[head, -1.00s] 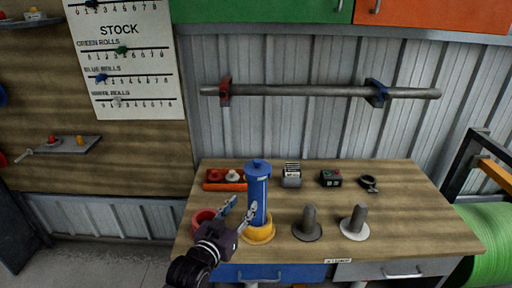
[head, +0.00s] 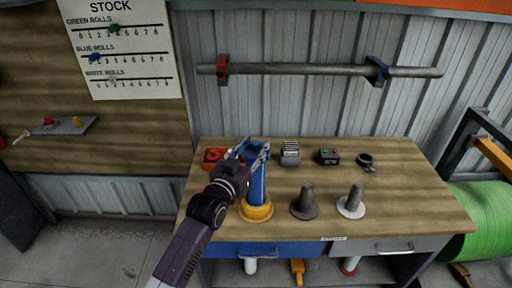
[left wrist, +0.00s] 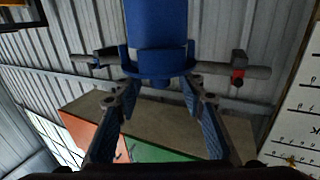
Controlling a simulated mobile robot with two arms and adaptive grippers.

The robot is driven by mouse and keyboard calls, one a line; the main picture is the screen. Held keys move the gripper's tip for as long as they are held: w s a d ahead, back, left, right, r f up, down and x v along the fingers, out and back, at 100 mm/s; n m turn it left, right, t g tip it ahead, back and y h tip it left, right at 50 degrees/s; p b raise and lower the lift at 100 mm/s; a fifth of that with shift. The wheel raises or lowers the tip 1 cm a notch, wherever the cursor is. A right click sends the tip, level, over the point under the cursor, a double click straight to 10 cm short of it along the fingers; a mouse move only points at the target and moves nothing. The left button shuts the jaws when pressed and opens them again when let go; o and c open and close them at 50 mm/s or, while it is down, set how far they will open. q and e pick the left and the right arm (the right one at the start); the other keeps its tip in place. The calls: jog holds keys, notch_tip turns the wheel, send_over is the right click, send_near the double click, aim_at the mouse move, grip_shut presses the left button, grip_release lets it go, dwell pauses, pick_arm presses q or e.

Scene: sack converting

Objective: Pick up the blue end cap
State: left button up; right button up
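The blue end cap (head: 256,147) sits on top of an upright blue roll (head: 258,186), which stands in a yellow base (head: 256,211) on the workbench. In the left wrist view the cap (left wrist: 155,70) shows as a wide disc with a small knob, at the end of the blue roll. My left gripper (head: 250,150) is at the height of the cap, with its fingers apart. In the left wrist view the fingertips (left wrist: 160,86) are on either side of the knob; I cannot tell whether they touch it. My right gripper is not in view.
An orange tray (head: 206,165) with caps is partly behind my left gripper. Two pegs on round bases (head: 305,204) (head: 352,203), a card box (head: 290,153), a button box (head: 329,156) and a black ring (head: 366,161) stand rightward. A bar (head: 300,69) runs along the wall.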

pick_arm(q)
jog(key=shift+w+d, duration=0.25)
jog(key=shift+w, duration=0.2)
grip_shut()
